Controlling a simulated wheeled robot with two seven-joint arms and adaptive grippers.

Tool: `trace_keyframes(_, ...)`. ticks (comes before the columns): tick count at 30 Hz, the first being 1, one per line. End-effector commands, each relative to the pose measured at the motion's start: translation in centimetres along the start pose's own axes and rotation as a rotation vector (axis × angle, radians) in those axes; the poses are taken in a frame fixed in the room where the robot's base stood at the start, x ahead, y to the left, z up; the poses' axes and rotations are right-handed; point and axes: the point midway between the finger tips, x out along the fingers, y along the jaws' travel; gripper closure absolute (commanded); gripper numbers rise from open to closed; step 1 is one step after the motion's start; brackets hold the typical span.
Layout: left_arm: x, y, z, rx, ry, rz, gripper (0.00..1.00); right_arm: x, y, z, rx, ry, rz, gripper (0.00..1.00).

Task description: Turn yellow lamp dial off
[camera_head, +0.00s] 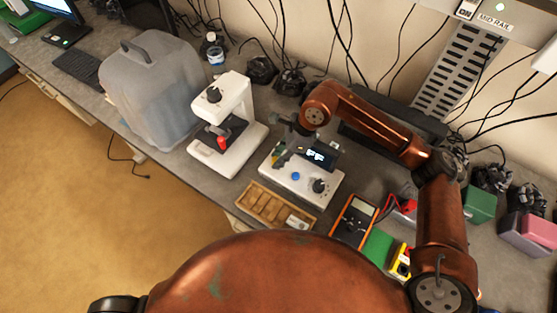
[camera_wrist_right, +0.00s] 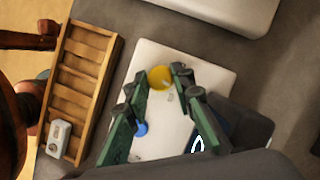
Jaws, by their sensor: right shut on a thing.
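A white device (camera_head: 301,186) with a dark lit screen (camera_head: 318,155), a blue knob (camera_head: 295,176) and a black knob (camera_head: 319,186) sits on the grey bench. The yellow dial (camera_wrist_right: 159,77) is on the far end of its white top in the right wrist view. The blue knob (camera_wrist_right: 141,129) also shows there, nearer the gripper base. My right gripper (camera_wrist_right: 161,76) has its green fingers closed around the yellow dial, one tip on each side. In the head view the gripper largely covers the dial. My left gripper is not in view.
A white microscope-like instrument (camera_head: 240,110) stands left of the device. A wooden compartment tray (camera_head: 262,203) lies along its front edge. An orange-framed meter (camera_head: 354,218) lies to the right. A grey covered case (camera_head: 155,95) and many cables are behind and left.

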Motion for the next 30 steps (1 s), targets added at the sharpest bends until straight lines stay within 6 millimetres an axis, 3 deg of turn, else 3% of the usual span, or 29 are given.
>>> trace_keyframes(1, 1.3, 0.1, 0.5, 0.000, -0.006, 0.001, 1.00, 0.7, -0.2, -0.3, -0.041, 0.001, 0.017, 1.00)
trace_keyframes(15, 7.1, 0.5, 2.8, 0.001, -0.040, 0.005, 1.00, 0.7, -0.4, -0.1, -0.453, 0.000, 0.190, 1.00)
trace_keyframes(30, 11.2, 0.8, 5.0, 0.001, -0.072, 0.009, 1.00, 0.6, -0.5, 0.1, -0.804, 0.001, 0.336, 1.00)
